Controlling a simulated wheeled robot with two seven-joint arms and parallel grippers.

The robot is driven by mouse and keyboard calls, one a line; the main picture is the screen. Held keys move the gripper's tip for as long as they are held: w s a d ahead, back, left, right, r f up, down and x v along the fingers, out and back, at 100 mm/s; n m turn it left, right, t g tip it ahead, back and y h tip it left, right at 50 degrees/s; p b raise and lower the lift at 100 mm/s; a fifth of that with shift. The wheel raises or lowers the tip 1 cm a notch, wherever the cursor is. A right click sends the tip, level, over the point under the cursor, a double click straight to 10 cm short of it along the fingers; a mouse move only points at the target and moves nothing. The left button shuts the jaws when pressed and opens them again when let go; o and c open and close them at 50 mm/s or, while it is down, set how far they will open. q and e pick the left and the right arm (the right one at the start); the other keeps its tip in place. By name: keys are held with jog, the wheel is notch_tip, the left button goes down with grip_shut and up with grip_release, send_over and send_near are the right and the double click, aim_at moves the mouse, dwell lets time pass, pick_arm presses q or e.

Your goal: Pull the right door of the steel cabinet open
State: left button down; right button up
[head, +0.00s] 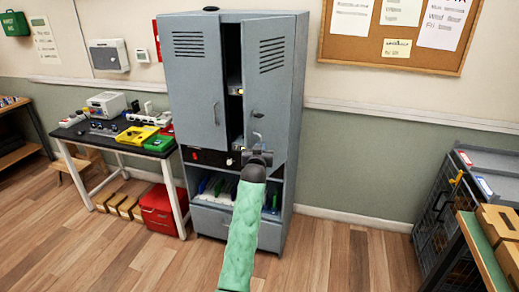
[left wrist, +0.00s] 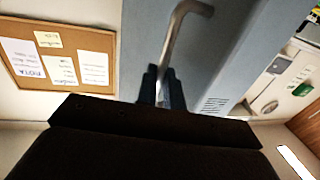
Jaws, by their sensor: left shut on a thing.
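The steel cabinet (head: 297,110) is grey and stands against the wall in the middle of the head view. Its right door (head: 268,85) stands ajar, with a dark gap showing shelves between it and the left door (head: 193,75). The left door looks closed. My left gripper (head: 257,148) is at the lower part of the right door, shut on that door's handle (head: 257,136). In the left wrist view the bent metal handle (left wrist: 182,30) runs down between the two fingers (left wrist: 162,88). My right gripper is not in view.
A workbench (head: 125,143) with trays and devices stands left of the cabinet, with a red box (head: 160,208) beneath. A dark wire-sided cabinet (head: 432,215) and a wooden-edged table (head: 480,250) are at the right. The floor (head: 335,260) in front of the cabinet is clear.

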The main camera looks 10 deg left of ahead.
pick_arm(q)
jog(key=shift+d+r+y, duration=0.3)
jog(key=shift+d, duration=0.25)
jog(key=c, duration=1.8)
grip_release()
jog(key=shift+o, duration=1.3)
jog(key=shift+w+d+f, duration=0.1)
jog(key=shift+w+f, duration=0.05)
jog(key=shift+f, duration=0.05)
jog(key=shift+s+f, duration=0.15)
jog(key=shift+s, duration=0.05)
